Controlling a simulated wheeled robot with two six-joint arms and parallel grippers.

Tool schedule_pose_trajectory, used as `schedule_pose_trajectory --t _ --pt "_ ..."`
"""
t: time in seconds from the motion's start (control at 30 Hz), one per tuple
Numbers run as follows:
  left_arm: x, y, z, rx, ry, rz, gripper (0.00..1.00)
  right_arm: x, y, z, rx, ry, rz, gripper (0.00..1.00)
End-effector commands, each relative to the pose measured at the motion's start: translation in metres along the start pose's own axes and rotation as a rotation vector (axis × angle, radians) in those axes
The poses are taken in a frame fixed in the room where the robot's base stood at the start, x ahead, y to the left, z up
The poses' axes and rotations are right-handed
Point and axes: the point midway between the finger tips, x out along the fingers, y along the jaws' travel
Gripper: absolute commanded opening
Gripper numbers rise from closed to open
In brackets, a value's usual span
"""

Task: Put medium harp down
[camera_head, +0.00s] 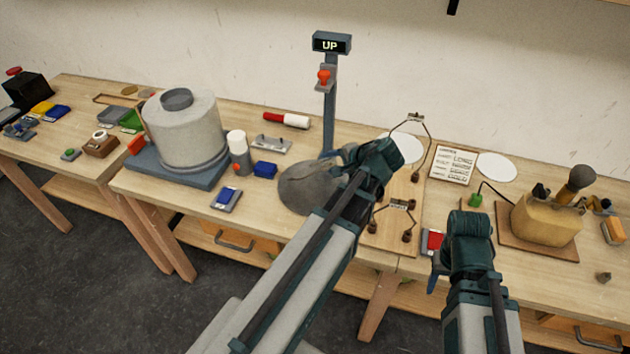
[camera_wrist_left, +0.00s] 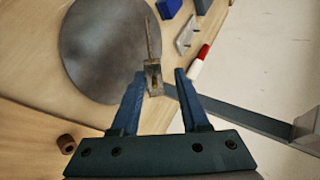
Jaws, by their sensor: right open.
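The medium harp (camera_wrist_left: 152,70), a thin wire frame with a brass-coloured end, shows almost edge-on over the grey round disc (camera_wrist_left: 100,50) in the left wrist view. In the head view its thin wires (camera_head: 312,169) cross the disc (camera_head: 305,195); I cannot tell whether they touch it. My left gripper (camera_head: 342,156) is at the harp's end. In the wrist view its blue fingers (camera_wrist_left: 160,75) stand apart, with the brass end between the tips and a gap at the right finger. My right gripper (camera_head: 435,278) is open at the table's front edge, partly hidden by its wrist.
A larger harp (camera_head: 427,140) and a smaller harp (camera_head: 388,206) stand on a wooden board (camera_head: 408,190). A blue device (camera_head: 226,200) and a grey drum (camera_head: 186,130) are to the left.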

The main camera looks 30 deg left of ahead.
Motion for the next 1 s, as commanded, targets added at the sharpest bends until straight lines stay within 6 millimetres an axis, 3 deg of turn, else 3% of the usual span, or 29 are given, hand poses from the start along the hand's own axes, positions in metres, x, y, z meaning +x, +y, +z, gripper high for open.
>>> schedule_pose_trajectory --t 0.13,0.63,0.77,1.0 --pt "-0.010 -0.001 0.001 0.000 -0.001 0.000 0.44 -0.007 0.001 0.000 0.000 0.000 0.000 0.50" --pt "-0.012 -0.002 0.000 0.000 -0.001 0.000 0.44 -0.009 0.001 0.001 0.000 0.000 0.000 0.50" --pt "-0.025 -0.012 0.000 0.000 0.000 0.000 0.44 -0.025 0.002 0.002 0.000 0.000 0.000 0.50" --pt "-0.064 -0.039 0.000 0.001 0.001 0.000 0.44 -0.070 0.007 0.004 0.000 0.000 0.000 0.50"
